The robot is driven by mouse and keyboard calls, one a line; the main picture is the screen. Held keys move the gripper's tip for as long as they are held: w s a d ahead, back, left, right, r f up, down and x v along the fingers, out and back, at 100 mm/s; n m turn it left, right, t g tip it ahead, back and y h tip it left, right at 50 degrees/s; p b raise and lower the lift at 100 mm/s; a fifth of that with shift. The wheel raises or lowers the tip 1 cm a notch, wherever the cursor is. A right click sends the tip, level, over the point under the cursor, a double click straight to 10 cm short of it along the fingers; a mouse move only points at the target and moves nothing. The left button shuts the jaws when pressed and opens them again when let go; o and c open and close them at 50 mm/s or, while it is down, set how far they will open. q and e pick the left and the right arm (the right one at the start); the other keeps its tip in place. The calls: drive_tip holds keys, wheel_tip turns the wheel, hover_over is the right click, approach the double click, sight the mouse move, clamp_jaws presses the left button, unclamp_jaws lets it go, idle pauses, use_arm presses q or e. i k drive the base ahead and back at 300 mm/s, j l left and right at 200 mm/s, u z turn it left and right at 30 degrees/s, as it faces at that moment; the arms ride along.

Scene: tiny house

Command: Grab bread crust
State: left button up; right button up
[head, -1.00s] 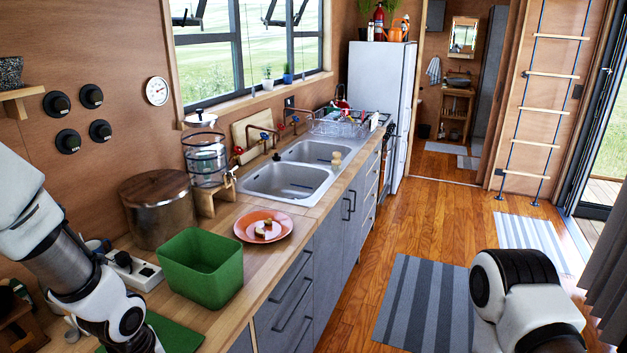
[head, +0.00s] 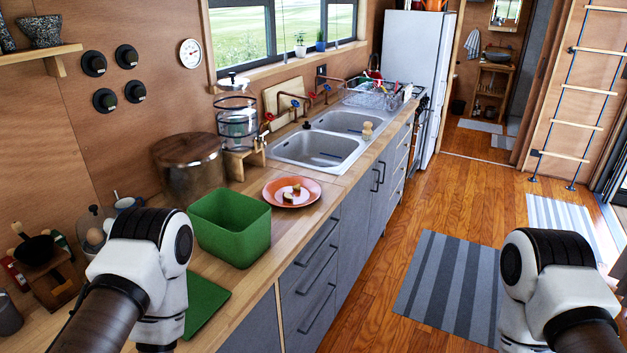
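Small brown-and-pale bread crust pieces (head: 290,193) lie on an orange plate (head: 272,190) on the wooden counter, between the green bin and the sink. In the head view my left arm reaches in at the lower left, over the counter, and its gripper is out of sight. My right arm is at the lower right, over the floor, and its gripper is also out of sight.
An open green bin (head: 234,238) stands just nearer than the plate, with a green mat (head: 205,303) in front. A wooden-lidded pot (head: 190,178), a glass dispenser (head: 237,130) and the double sink (head: 308,149) line the counter. The floor at right is clear around a striped rug (head: 450,285).

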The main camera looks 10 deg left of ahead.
sight(287, 197)
drive_tip(key=i+l, duration=0.95)
drive_tip(key=l, duration=0.15)
drive_tip(key=i+l+u, duration=0.35)
drive_tip(key=l, duration=0.25)
drive_tip(key=i+l+u, duration=0.35)
drive_tip(key=l, duration=0.4)
drive_tip(key=i+l+u, duration=0.15)
drive_tip(key=l, duration=0.25)
drive_tip(key=i+l+u, duration=0.2)
drive_tip(key=l, duration=0.2)
drive_tip(key=i+l+u, duration=0.15)
drive_tip(key=l, duration=0.3)
drive_tip(key=l+u, duration=0.2)
drive_tip(key=l, duration=0.2)
